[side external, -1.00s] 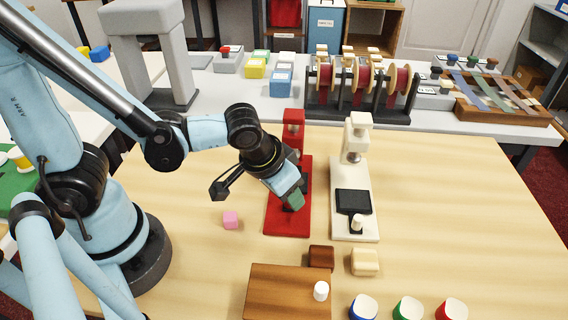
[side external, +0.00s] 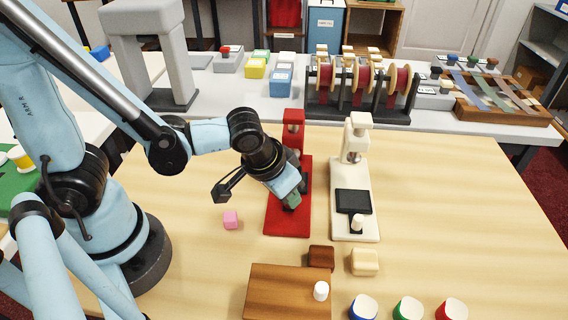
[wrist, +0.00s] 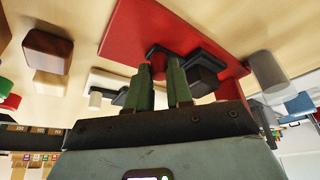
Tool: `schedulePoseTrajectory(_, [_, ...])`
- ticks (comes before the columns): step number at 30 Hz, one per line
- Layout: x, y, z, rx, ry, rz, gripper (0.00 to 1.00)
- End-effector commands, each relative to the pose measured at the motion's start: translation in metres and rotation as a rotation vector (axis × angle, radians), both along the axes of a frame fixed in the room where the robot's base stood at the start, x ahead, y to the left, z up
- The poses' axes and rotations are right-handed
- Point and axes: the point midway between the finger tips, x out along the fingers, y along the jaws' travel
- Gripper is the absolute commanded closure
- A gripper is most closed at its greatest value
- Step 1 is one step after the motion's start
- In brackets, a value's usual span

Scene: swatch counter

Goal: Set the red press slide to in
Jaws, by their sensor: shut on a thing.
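The red press (side external: 288,225) stands upright on the wooden table in the side view, left of a cream press. Its red base also shows in the wrist view (wrist: 122,38). My gripper (side external: 292,202) reaches down over this base, its green fingers close together. In the wrist view my gripper (wrist: 161,78) is shut at the near end of the dark slide (wrist: 178,52), which lies on the red base.
The cream press (side external: 340,228) stands close on the right, with a black slide (side external: 353,201) and pale knob. A pink block (side external: 231,220) lies left of the red base. Brown (side external: 321,257) and cream (side external: 365,262) blocks and a wooden box (side external: 275,292) lie in front.

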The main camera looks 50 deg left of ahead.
Motion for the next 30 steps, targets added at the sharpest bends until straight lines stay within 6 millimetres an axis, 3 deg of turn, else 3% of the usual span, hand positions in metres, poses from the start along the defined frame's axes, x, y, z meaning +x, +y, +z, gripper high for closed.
schedulePoseTrajectory(5, [0.002,0.002,0.000,0.001,0.000,0.001,1.00])
schedulePoseTrajectory(15, [0.029,0.028,0.000,0.000,0.000,0.003,1.00])
schedulePoseTrajectory(25, [0.032,0.032,0.000,0.005,-0.006,0.004,1.00])
schedulePoseTrajectory(26, [0.032,0.032,0.001,0.006,-0.007,0.005,0.76])
schedulePoseTrajectory(30, [0.032,0.031,0.000,0.004,-0.005,0.004,0.55])
